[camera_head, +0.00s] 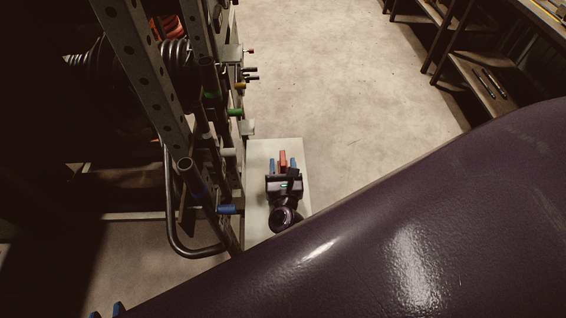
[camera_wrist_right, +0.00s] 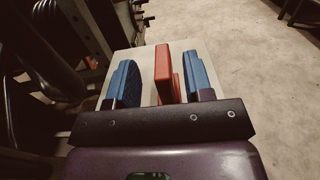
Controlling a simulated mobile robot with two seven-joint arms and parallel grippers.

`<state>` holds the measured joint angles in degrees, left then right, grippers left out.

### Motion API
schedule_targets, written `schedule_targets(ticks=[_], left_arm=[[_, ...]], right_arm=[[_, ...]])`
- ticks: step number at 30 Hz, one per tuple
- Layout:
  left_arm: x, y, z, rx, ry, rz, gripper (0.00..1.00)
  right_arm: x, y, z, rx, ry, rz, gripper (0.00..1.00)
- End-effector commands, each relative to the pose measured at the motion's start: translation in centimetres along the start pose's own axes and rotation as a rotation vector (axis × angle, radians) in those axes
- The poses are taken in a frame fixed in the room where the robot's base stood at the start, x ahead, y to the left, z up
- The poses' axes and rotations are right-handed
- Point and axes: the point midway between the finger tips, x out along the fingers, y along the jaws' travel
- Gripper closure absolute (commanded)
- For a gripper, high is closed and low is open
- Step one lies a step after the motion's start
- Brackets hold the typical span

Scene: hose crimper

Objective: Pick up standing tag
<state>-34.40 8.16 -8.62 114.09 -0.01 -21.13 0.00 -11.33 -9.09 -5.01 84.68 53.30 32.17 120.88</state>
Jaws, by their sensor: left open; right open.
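A red standing tag (camera_head: 283,158) is upright over a pale board (camera_head: 257,158). The tag's lower part is hidden by the gripper body. Only the blue fingertips of my left gripper (camera_head: 107,312) show, at the lower left edge of the head view.
A metal rack (camera_head: 150,75) with coloured pegs and a bent tube handle (camera_head: 172,225) stands close left of the board. Shelving (camera_head: 480,75) stands at the far right. The concrete floor (camera_head: 330,80) between is clear. My own purple arm covers the lower right.

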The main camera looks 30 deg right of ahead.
Motion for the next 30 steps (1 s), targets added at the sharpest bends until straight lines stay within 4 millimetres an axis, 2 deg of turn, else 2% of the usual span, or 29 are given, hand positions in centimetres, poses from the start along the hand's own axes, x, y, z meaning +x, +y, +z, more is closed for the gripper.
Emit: schedule_targets(ticks=[3, 7, 17, 26, 30], left_arm=[[-0.2, -0.1, -0.5, 0.0, 0.003, 0.0, 0.57], [-0.3, -0.1, -0.6, 0.0, 0.003, -0.001, 0.57], [-0.3, -0.1, -0.6, 0.0, 0.003, -0.001, 0.57], [-0.3, -0.1, -0.6, 0.0, 0.002, -0.001, 0.57], [-0.3, -0.1, -0.5, 0.0, 0.001, -0.001, 0.57]], right_arm=[[1.8, -0.2, 0.1, -0.001, -0.002, 0.001, 0.53], [3.1, -0.1, 0.1, 0.0, -0.002, 0.001, 0.53], [3.5, -0.2, -0.1, -0.001, 0.0, 0.0, 0.53], [3.5, -0.2, -0.1, -0.001, 0.0, 0.0, 0.99], [3.5, -0.2, -0.1, -0.001, -0.001, 0.0, 1.0]])
